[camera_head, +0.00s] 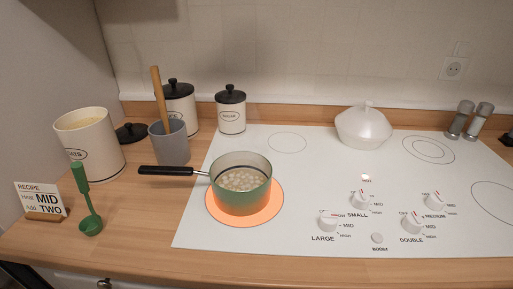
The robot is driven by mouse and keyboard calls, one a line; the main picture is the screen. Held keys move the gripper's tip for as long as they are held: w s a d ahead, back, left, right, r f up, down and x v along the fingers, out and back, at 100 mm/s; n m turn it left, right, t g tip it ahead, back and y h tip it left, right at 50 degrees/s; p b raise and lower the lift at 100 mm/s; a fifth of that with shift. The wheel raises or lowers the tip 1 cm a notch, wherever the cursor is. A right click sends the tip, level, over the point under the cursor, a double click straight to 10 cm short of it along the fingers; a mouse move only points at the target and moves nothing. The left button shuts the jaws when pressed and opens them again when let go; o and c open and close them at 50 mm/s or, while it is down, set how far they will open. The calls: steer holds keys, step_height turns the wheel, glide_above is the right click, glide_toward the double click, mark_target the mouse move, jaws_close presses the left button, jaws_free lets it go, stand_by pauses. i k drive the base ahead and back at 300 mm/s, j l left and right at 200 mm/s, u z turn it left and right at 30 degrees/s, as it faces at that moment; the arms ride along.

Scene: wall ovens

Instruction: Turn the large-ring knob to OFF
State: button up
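The large-ring knob (329,222) is a white dial above the word LARGE on the white cooktop (300,185). MID and HIGH are printed at its right. A small red mark shows near its top; the exact setting is too small to read. The large ring (273,212) glows orange. A green pot (241,199) with a black handle stands on it, holding pale round pieces in liquid. My gripper is not in view.
Similar knobs SMALL (361,199), MEDIUM (434,201) and DOUBLE (412,222) sit to the right, with a BOOST button (377,238) between. A white lidded dish (363,126) stands at the back. The recipe card (40,200) and green ladle (88,205) are left.

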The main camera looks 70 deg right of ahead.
mark_target(328, 220)
steer(key=z, duration=0.5)
steer(key=j+z, duration=0.15)
steer(key=z, duration=0.8)
steer(key=k+j+z, duration=0.1)
steer(key=z, duration=1.35)
steer(key=k+z, duration=0.1)
steer(key=z, duration=0.4)
